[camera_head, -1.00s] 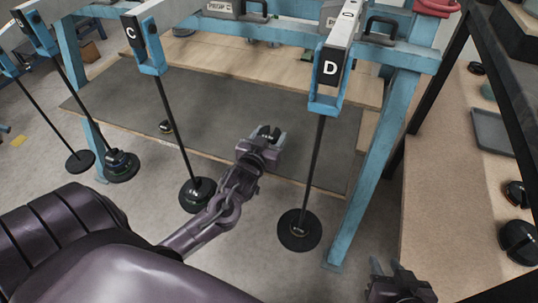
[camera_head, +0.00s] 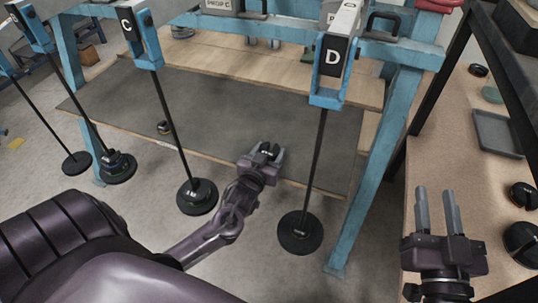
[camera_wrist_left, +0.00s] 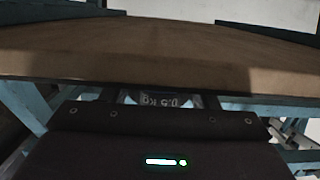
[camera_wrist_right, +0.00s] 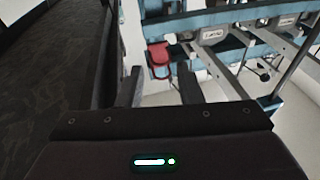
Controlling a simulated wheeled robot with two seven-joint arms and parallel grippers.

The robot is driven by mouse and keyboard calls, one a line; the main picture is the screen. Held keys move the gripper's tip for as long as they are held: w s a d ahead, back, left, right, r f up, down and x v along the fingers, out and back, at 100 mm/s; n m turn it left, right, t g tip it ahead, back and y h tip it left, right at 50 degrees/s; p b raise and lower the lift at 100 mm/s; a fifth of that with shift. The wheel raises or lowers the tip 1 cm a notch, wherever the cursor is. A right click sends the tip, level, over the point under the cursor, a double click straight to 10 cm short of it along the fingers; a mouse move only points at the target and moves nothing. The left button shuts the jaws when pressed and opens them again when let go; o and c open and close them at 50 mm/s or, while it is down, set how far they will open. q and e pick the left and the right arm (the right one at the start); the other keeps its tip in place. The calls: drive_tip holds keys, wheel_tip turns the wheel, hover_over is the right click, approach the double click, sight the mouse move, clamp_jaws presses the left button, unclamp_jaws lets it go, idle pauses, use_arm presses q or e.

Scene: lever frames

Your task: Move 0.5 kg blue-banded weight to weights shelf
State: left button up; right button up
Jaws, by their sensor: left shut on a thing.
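My left gripper (camera_head: 264,155) is shut on a small dark weight (camera_head: 267,149), held over the near edge of the grey-topped board inside the blue frame. In the left wrist view the weight (camera_wrist_left: 165,101) shows an upside-down "0.5 kg" label between the fingers; its band colour cannot be made out. My right gripper (camera_head: 436,205) is open and empty, fingers upward, in front of the wooden shelf (camera_head: 430,165) on the right. That shelf carries dark weights (camera_head: 522,240) at its right edge. I cannot tell whether it is the weights shelf.
Rods C and D hang from the blue frame (camera_head: 375,170) with discs (camera_head: 300,232) at their lower ends, on either side of my left gripper. A grey tray (camera_head: 495,135) and a black post (camera_head: 440,85) are at right.

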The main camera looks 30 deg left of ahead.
use_arm(q)
drive_tip(key=shift+f, duration=0.15)
use_arm(e)
drive_tip(key=shift+d+r+t, duration=0.1)
drive_tip(key=shift+r+t, duration=0.3)
drive_tip(key=shift+r, duration=0.4)
use_arm(q)
drive_tip(key=shift+f, duration=0.15)
use_arm(e)
drive_tip(key=shift+r, duration=0.1)
use_arm(q)
drive_tip(key=o, duration=1.1)
drive_tip(key=shift+o, duration=0.2)
use_arm(e)
drive_tip(key=shift+s+r, duration=0.1)
